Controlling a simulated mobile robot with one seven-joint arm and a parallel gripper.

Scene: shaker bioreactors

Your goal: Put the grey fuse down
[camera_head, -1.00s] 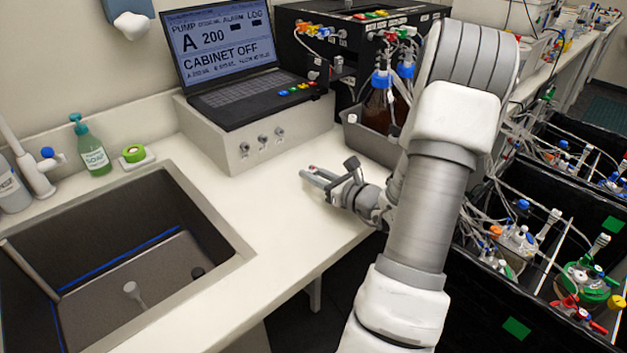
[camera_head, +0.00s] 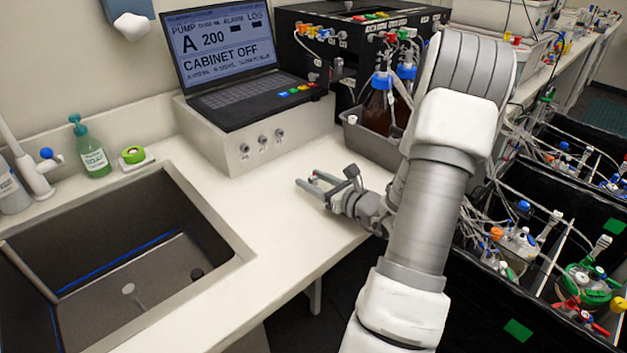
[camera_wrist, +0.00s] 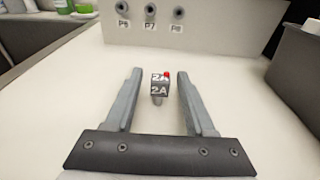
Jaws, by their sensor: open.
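The grey fuse (camera_wrist: 159,88), marked 2A with a red spot on top, is on the white counter (camera_wrist: 75,110) in the wrist view. It is between the fingers of my gripper (camera_wrist: 158,80), with a clear gap on both sides. My gripper is open and touches the fuse with neither finger. In the head view my gripper (camera_head: 311,182) is low over the counter, in front of the laptop's white box. The fuse is too small to make out there.
The white box with sockets P6, P7 and P8 (camera_wrist: 150,20) stands behind the fuse. A grey bin (camera_head: 372,143) with brown bottles is to the right, and the sink (camera_head: 120,260) is to the left. Counter between them is clear.

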